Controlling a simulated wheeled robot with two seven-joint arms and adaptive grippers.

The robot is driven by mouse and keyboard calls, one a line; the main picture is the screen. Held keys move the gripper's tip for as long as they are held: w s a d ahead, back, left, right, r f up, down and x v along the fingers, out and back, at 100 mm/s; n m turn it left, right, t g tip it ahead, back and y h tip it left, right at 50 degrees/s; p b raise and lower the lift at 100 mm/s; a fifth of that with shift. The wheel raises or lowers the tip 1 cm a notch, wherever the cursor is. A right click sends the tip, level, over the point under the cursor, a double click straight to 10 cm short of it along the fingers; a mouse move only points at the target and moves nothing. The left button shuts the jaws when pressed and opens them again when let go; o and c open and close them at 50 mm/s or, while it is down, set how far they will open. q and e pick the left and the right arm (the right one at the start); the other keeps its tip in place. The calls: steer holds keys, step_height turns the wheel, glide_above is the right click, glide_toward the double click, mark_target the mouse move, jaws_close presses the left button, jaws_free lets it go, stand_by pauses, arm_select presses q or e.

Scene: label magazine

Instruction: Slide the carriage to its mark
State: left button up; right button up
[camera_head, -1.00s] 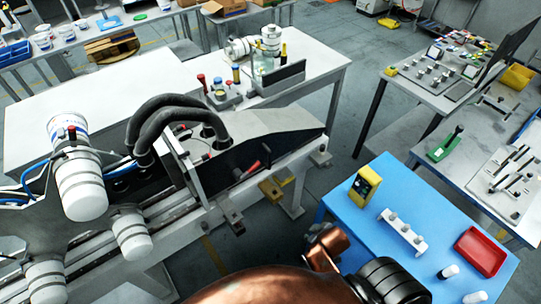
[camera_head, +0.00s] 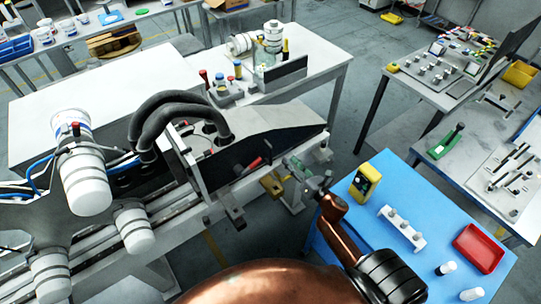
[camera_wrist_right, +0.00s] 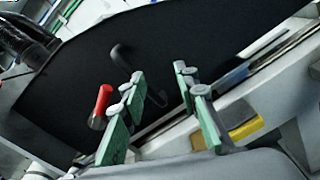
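The grey machine (camera_head: 270,118) with a rail along its front stands at centre left. A red handle (camera_head: 254,162) sticks out low on its dark front panel; it also shows in the right wrist view (camera_wrist_right: 101,107). I cannot tell exactly which part is the carriage, and I cannot make out its mark. My right gripper (camera_head: 288,163) is just right of the red handle, beside the machine's right end. In the right wrist view its green fingers (camera_wrist_right: 158,82) are apart with nothing between them. A dark bent rod (camera_wrist_right: 135,70) lies beyond them. My left gripper is not in view.
A blue table (camera_head: 400,195) with a yellow device (camera_head: 365,182), a white holder (camera_head: 401,228) and a red tray (camera_head: 478,247) stands at the right. A yellow block (camera_head: 271,184) sits below the machine's rail. Thick black hoses (camera_head: 165,112) arch over the machine.

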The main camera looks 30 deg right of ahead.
steer(key=a+n+y, duration=0.3)
steer(key=n+y, duration=0.1)
steer(key=n, duration=0.3)
steer(key=p, duration=0.1)
glide_above(271, 164)
steer(key=shift+w+d+f, duration=0.1)
steer(key=shift+w, duration=0.25)
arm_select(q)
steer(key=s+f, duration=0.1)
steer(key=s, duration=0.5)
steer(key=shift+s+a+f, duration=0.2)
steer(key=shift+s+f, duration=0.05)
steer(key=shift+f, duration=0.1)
arm_select(e)
steer(key=shift+c, duration=0.2)
jaws_close()
